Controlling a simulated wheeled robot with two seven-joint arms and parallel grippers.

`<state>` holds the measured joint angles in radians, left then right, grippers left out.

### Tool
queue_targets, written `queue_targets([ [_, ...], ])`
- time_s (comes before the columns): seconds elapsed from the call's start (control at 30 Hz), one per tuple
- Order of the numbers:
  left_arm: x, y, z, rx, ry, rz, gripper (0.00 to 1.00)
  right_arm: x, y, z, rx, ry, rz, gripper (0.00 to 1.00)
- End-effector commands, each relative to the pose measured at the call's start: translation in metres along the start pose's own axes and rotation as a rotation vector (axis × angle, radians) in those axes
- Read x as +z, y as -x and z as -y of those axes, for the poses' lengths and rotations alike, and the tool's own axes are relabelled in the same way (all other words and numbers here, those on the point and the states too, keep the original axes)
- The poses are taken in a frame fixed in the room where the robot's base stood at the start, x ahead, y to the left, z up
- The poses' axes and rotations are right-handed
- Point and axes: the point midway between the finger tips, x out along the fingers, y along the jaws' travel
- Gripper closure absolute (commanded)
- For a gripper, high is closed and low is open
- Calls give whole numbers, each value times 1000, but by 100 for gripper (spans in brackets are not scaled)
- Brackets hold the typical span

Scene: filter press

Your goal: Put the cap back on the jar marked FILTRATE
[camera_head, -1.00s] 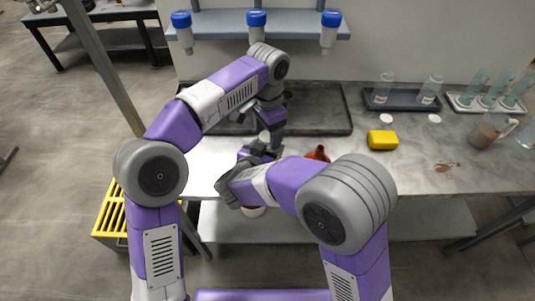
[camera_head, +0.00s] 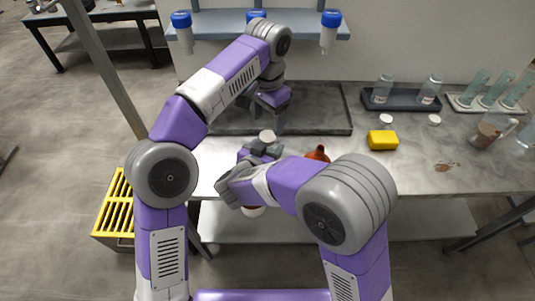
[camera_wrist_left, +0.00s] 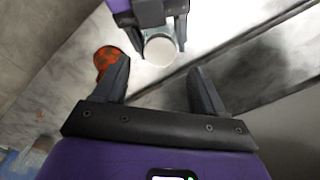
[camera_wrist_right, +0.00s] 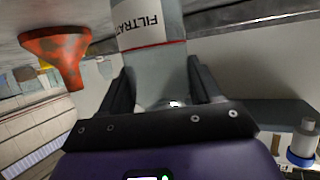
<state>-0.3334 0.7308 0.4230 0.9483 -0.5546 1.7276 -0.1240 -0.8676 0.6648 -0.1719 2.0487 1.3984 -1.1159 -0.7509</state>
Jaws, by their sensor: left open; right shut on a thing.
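The jar marked FILTRATE (camera_wrist_right: 152,60) shows its label and a red line in the right wrist view, upside down in that picture. My right gripper (camera_wrist_right: 160,75) is shut on the jar's body. A round white top, which looks like the cap (camera_wrist_left: 160,50), sits between the right gripper's fingers in the left wrist view. It also shows in the head view (camera_head: 267,136). Whether it is fully seated cannot be told. My left gripper (camera_head: 268,120) is open and empty, just behind and above the white top, apart from it. My right gripper's fingers are partly hidden in the head view.
An orange-red funnel (camera_head: 318,154) stands right of my right gripper. A yellow block (camera_head: 382,140) and two white discs (camera_head: 386,119) (camera_head: 434,120) lie farther right. A dark tray (camera_head: 325,112) lies behind. Blue-capped bottles (camera_head: 329,32) hang from the shelf above.

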Motion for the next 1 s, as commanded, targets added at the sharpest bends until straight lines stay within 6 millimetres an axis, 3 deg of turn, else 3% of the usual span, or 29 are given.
queue_targets([
  [0.2, -1, 13, 0, 0, 377, -2, 29, 0, 0, 0, 0, 0, -1, 100],
  [0.43, 0, 22, 0, 2, 682, 0, 29, 0, 0, 0, 0, 0, -1, 100],
  [0.6, 1, 25, 0, 1, 776, 1, 29, 0, 0, 0, 0, 0, -1, 100],
  [1.0, 1, 24, 0, 1, 786, 2, 29, 0, 0, 0, 0, 0, -1, 100],
])
